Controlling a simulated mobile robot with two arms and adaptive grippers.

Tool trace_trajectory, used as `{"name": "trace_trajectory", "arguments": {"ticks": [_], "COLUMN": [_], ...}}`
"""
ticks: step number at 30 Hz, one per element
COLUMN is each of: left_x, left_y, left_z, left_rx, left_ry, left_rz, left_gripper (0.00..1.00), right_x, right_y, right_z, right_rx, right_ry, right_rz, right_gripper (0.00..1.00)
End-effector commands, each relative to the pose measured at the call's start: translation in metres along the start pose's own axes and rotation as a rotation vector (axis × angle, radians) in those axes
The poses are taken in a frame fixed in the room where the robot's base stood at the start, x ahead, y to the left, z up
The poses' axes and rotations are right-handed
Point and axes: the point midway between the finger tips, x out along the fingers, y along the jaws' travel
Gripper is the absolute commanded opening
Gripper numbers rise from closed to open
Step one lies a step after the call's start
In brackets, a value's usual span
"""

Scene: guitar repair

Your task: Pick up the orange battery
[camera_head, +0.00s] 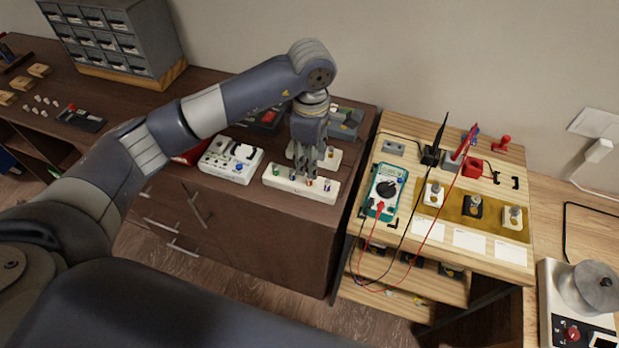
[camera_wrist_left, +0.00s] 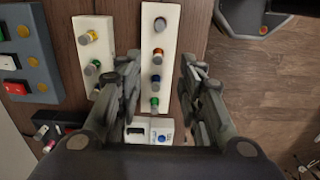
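The orange battery (camera_head: 308,181) stands in a white battery rack (camera_head: 272,181) at the cabinet's front edge. In the left wrist view the orange battery (camera_wrist_left: 158,54) shows a grey tip and an orange band, in a row with blue and green ones. My left gripper (camera_head: 309,166) points down over this rack and hides part of the row in the head view. In the left wrist view my left gripper (camera_wrist_left: 160,66) is open, one finger on each side of the rack, with nothing held. Whether the fingers touch the battery cannot be told. My right gripper is not in view.
A second white rack (camera_wrist_left: 82,55) with batteries lies beside the first. A white tester (camera_head: 231,160) with a blue knob stands to the left. A wooden bench (camera_head: 460,262) with a teal multimeter (camera_head: 385,190) is to the right, past a gap.

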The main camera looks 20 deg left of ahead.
Motion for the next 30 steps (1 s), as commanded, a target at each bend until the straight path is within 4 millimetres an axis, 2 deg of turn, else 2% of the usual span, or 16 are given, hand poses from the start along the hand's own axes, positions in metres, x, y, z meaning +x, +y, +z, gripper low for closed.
{"name": "trace_trajectory", "arguments": {"ticks": [7,11,15,23,24,28,30], "left_x": [0.018,0.037,0.056,0.061,0.061,0.061,0.061], "left_y": [0.0,0.002,0.003,0.003,0.003,0.003,0.003], "left_z": [-0.001,-0.004,-0.004,-0.003,-0.003,-0.003,-0.004], "left_rx": [0.0,-0.001,0.0,0.002,0.002,0.001,0.001], "left_ry": [-0.001,-0.002,-0.002,-0.003,-0.003,-0.003,-0.003], "left_rz": [-0.003,-0.005,-0.002,0.001,0.001,0.001,0.001], "left_gripper": [0.35,0.35,0.35,0.35,0.33,0.03,0.0], "right_x": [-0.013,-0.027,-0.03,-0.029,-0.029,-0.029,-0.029], "right_y": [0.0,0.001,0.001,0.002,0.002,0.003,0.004], "right_z": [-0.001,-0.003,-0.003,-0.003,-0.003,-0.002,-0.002], "right_rx": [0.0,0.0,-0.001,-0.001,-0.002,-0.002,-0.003], "right_ry": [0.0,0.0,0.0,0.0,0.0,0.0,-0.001], "right_rz": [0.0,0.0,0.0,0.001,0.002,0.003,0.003], "right_gripper": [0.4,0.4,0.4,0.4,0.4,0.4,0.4]}}
